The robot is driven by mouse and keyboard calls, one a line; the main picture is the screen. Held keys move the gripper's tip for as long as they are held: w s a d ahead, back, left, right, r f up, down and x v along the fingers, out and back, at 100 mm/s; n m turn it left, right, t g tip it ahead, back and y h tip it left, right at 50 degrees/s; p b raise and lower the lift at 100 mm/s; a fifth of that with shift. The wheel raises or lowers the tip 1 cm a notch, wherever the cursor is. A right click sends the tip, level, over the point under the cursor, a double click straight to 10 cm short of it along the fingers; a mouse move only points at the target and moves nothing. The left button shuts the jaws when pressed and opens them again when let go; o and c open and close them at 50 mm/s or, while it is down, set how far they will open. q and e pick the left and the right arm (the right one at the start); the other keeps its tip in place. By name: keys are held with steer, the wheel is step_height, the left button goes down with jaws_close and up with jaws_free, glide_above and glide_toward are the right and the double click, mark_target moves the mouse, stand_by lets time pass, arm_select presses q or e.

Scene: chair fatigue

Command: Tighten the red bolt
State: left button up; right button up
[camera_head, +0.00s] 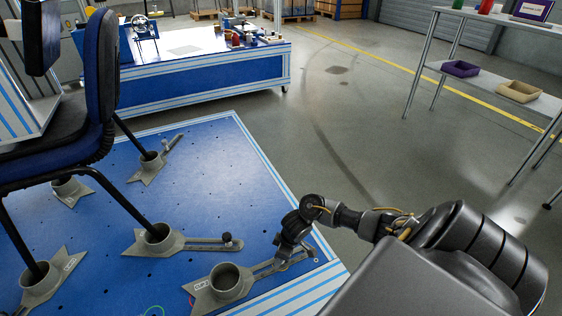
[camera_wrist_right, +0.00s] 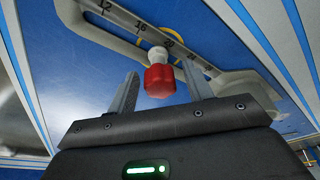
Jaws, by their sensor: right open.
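The red bolt (camera_wrist_right: 159,80) shows in the right wrist view, standing on a grey slotted clamp arm (camera_wrist_right: 107,30) with number marks. My right gripper (camera_wrist_right: 160,88) is open, with one finger on each side of the bolt's red head. Gaps show on both sides, so it does not grip the bolt. In the head view my right gripper (camera_head: 285,254) is low over the slotted arm of the front clamp (camera_head: 206,296), and it hides the bolt there. My left gripper is not in view.
The blue platform (camera_head: 205,180) has several other grey clamps, one with a black knob (camera_head: 227,240). A blue chair (camera_head: 101,70) stands on the left with its legs in clamp cups. A shelf (camera_head: 490,88) stands at the right; the floor between is clear.

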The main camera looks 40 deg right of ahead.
steer(key=shift+w+n, duration=0.1)
steer(key=shift+n, duration=1)
steer(key=shift+n+g+y, duration=0.3)
steer(key=shift+n+y, duration=0.1)
steer(key=shift+n, duration=0.5)
